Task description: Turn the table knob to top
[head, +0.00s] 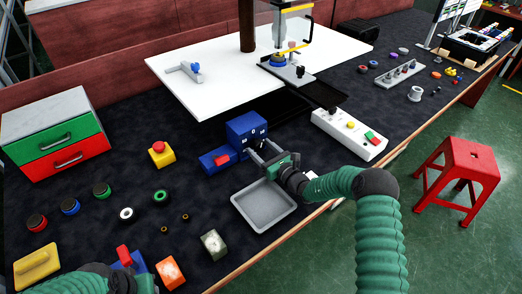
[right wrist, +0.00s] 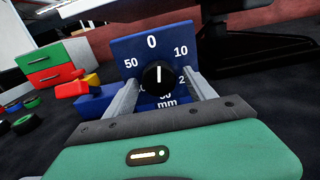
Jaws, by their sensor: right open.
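The table knob (right wrist: 158,76) is a black round dial on the face of an upright blue block (right wrist: 125,52), marked with white numbers and "mm". Its white line stands nearly upright in the right wrist view, toward the 0 at the top. The blue block also shows in the head view (head: 243,128), where my gripper partly covers its front. My right gripper (head: 262,152) is open, with one finger on each side of the knob; I cannot tell whether they touch it. My left arm (head: 85,281) enters at the bottom left; its fingers cannot be made out.
A grey tray (head: 264,206) lies just below my right gripper. A white control box (head: 349,134) stands to the right. A blue base with a red lever (head: 221,160) adjoins the block on the left. A red-and-green drawer unit (head: 58,139) stands at the far left.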

